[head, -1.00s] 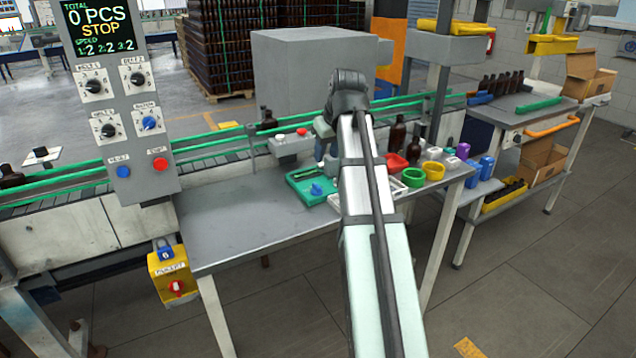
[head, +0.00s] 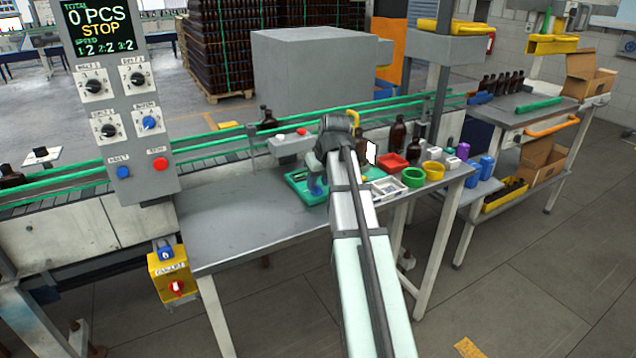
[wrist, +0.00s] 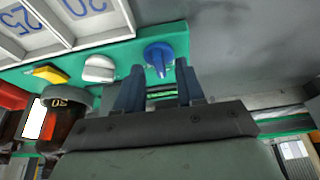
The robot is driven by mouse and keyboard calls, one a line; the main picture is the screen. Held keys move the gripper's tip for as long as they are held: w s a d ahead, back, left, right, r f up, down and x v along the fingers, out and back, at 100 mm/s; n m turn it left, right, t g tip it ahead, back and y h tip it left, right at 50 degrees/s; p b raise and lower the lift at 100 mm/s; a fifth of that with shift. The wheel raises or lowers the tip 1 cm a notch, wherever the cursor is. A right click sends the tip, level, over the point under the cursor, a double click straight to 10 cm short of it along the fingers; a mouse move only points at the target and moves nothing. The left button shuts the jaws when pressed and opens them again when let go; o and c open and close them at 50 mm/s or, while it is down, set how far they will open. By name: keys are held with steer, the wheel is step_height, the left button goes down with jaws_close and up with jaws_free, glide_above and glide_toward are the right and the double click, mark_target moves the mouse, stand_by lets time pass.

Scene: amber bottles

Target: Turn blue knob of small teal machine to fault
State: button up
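The small teal machine (head: 300,176) lies on the grey bench in the head view, partly covered by my arm. In the wrist view its teal edge (wrist: 120,52) carries a blue knob (wrist: 158,57), a white knob (wrist: 98,68) and a yellow button (wrist: 50,74). My gripper (wrist: 159,68) is open, its two dark blue fingers apart. The blue knob appears just ahead of and between the fingertips; I cannot tell whether they touch it. The fault marking is not readable.
White compartments marked 25 and 20 (wrist: 60,22) adjoin the teal edge. A brown bottle (wrist: 62,118) is close left of my gripper in the wrist view. The bench's left part (head: 230,215) is clear.

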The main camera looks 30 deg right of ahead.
steer(key=shift+w+f, duration=0.2)
steer(key=shift+f, duration=0.3)
jaws_close()
